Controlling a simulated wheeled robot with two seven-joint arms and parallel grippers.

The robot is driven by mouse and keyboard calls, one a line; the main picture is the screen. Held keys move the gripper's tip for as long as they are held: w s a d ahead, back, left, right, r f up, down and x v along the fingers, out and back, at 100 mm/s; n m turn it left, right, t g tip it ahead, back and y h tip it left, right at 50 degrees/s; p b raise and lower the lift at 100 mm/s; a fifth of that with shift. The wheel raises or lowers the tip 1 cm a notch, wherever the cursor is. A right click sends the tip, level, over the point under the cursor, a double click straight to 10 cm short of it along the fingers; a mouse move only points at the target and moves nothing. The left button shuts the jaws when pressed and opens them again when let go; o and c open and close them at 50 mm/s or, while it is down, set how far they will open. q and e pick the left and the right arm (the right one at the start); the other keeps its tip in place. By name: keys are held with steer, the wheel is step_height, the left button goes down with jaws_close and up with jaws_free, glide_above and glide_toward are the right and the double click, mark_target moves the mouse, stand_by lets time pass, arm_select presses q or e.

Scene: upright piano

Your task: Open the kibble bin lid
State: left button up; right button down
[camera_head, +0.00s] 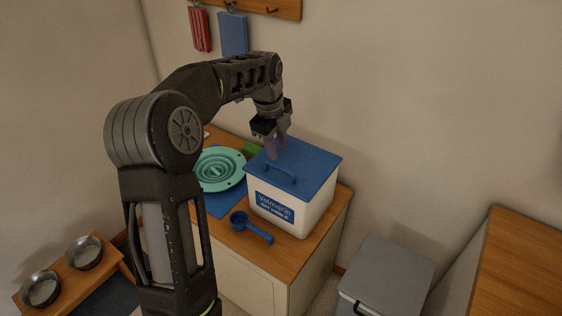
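The kibble bin (305,215) is a white box with a blue label, standing on a wooden-topped cabinet. Its blue lid (315,162) lies flat and closed on top, with a blue arched handle (281,176) near the front edge. My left gripper (277,152) points down over the back left part of the lid, behind the handle. Its two fingers look apart with nothing between them; I cannot tell whether the tips touch the lid. My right gripper is out of view.
A teal round bowl (218,168) on a blue mat and a green item (250,149) sit left of the bin. A blue scoop (251,227) lies in front. A grey lidded bin (387,275) and a wooden surface (525,260) stand right. Metal bowls (84,252) are at lower left.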

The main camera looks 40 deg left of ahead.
mark_target(280, 169)
arm_select(q)
steer(key=f, duration=0.2)
steer(key=w+f+p, duration=0.1)
steer(key=f, duration=0.4)
steer(key=shift+w+f, duration=0.2)
steer(key=shift+w, duration=0.05)
steer(key=shift+c, duration=0.2)
jaws_close()
stand_by(1.0)
